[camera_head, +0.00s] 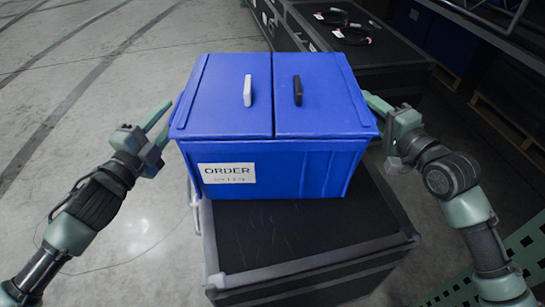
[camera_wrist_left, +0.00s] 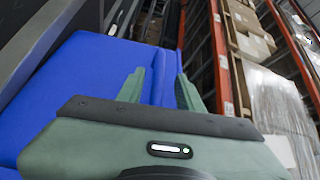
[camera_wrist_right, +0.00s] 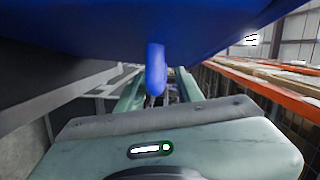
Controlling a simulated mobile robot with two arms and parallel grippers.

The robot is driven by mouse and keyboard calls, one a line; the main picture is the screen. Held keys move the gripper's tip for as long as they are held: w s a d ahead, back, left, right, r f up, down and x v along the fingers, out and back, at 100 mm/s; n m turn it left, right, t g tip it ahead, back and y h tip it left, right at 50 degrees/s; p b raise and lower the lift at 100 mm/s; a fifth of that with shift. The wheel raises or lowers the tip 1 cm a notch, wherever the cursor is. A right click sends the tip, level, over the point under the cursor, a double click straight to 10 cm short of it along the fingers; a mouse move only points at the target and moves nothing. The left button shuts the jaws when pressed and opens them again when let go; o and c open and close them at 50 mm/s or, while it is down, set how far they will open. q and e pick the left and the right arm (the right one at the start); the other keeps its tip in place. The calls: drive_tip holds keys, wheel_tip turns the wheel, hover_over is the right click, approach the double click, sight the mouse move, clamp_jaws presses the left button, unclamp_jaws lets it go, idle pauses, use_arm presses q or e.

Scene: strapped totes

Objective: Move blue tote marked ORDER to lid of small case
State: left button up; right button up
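The blue tote (camera_head: 275,160) has a white ORDER label (camera_head: 227,173) on its front and two closed lid flaps, one with a white handle and one with a black handle. It stands upright on a black case (camera_head: 310,235). My left gripper (camera_head: 162,124) is at the tote's left side; its fingers (camera_wrist_left: 162,88) are apart, with blue tote surface showing between and beyond them. My right gripper (camera_head: 382,106) is at the right side, partly hidden by the tote. Its fingers (camera_wrist_right: 160,88) are apart, with a blue tab of the tote between them. Contact is unclear on both sides.
Another black case (camera_head: 375,50) stands behind to the right, with small black-and-red items (camera_head: 340,25) on its top. A dark shelf and pallets line the right edge. A green perforated panel (camera_head: 515,265) is at lower right. Floor at the left is clear.

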use_arm(q)
drive_tip(key=v, duration=0.8)
use_arm(e)
drive_tip(key=f+v, duration=0.1)
drive_tip(key=v, duration=1.1)
drive_tip(key=shift+r, duration=0.5)
